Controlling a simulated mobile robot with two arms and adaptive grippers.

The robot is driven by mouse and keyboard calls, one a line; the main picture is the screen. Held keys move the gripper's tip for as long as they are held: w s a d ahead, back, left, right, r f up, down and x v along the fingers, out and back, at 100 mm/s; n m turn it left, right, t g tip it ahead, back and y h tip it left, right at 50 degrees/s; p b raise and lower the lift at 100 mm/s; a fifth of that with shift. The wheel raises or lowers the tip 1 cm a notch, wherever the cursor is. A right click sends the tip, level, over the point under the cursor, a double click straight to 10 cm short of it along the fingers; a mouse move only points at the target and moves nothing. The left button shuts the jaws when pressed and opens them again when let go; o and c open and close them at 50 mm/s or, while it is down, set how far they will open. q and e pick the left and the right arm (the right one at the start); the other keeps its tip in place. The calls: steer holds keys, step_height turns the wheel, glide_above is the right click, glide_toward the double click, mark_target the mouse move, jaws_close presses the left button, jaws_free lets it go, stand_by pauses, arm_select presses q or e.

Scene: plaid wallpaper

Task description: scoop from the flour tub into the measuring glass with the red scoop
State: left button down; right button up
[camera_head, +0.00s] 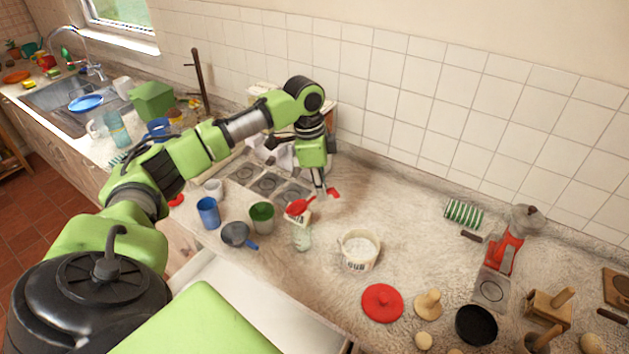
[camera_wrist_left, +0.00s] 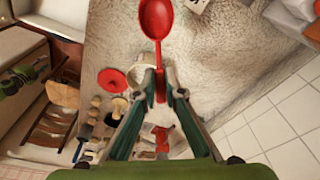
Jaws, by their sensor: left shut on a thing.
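The red scoop (camera_head: 297,208) is in my left gripper (camera_head: 323,191), which is shut on its handle. The scoop is above the counter, its bowl pointing left. In the left wrist view the scoop bowl (camera_wrist_left: 156,18) looks plain red, with no white visible in it; the handle runs between the fingertips (camera_wrist_left: 160,84). The white flour tub (camera_head: 359,262), with white flour inside, stands to the right of the scoop. It shows partly behind the fingers in the wrist view (camera_wrist_left: 137,72). The clear measuring glass (camera_head: 302,238) stands just below the scoop in the head view. My right gripper is out of view.
A green cup (camera_head: 262,217), blue cup (camera_head: 208,212) and dark pan (camera_head: 237,235) stand left of the glass. A red lid (camera_head: 382,303), wooden pieces (camera_head: 428,304) and a black round dish (camera_head: 476,325) lie to the right. The counter behind the tub is clear up to the tiled wall.

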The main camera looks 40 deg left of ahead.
mark_target(339, 194)
arm_select(q)
steer(key=w+d+g+y, duration=0.2)
steer(key=shift+d+f+y, duration=0.15)
steer(key=shift+f+y, duration=0.15)
steer(key=shift+w+d+f+g+y, duration=0.1)
steer(key=shift+w+d+g+y, duration=0.2)
steer(key=shift+d+g+y, duration=0.25)
steer(key=shift+w+d+f+g+y, duration=0.1)
steer(key=shift+w+d+g+y, duration=0.2)
steer(key=shift+y, duration=0.45)
steer(key=shift+s, duration=0.1)
steer(key=shift+f, duration=0.1)
